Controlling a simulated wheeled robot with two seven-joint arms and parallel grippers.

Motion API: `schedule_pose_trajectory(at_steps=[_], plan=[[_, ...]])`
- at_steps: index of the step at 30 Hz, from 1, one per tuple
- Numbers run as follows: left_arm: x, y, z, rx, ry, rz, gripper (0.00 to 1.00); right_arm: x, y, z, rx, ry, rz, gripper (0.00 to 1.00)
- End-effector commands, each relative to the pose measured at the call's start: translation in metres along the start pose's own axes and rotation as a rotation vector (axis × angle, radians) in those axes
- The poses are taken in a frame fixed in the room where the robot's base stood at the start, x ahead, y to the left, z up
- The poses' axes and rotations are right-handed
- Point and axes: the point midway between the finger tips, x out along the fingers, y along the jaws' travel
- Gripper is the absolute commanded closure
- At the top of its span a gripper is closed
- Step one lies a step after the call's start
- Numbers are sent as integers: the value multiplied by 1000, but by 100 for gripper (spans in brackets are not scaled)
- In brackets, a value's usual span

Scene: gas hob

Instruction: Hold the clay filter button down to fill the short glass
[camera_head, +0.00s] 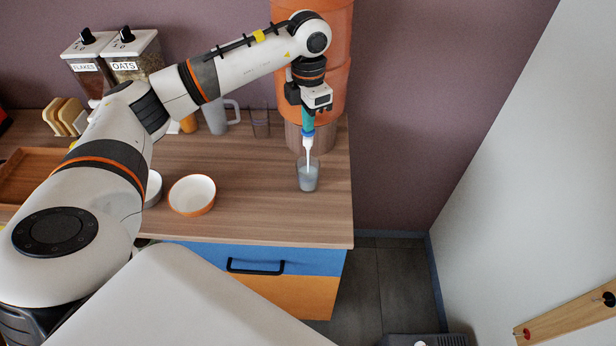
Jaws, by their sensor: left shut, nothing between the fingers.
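The clay filter (338,92) is a tall terracotta-orange vessel at the back right of the counter, partly hidden by my left arm. Its tap (307,142) is white with a blue part on top. A whitish stream runs from the tap into the short glass (308,182), which stands upright below it and looks greyish inside; its exact level is unclear. My left gripper (308,127) is shut with nothing between its teal fingers. It points down, with its tips at the blue top of the tap, and they seem to touch it. My right gripper is out of view.
An orange-rimmed white bowl (192,195) stands left of the glass. A grey mug (222,117) and an empty clear glass (261,124) stand behind. Dispensers (135,62) and a wooden tray (30,172) are farther left. The counter's right end is clear.

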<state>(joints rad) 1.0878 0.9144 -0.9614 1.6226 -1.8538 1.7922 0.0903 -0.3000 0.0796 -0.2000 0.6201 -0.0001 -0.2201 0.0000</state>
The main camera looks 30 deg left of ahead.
Motion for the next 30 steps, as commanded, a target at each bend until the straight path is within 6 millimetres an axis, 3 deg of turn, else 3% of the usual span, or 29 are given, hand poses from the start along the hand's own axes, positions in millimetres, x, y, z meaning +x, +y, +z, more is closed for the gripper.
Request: schedule_pose_trajectory(at_steps=[7, 15, 25, 30], plan=[[-4, 0, 0, 0, -2, 1, 100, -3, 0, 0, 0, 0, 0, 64], [-30, 0, 0, 0, 0, 0, 100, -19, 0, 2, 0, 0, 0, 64], [-31, 0, 0, 0, 0, 0, 100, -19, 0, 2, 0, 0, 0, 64], [-41, 0, 0, 0, 1, 0, 100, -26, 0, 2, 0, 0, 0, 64]])
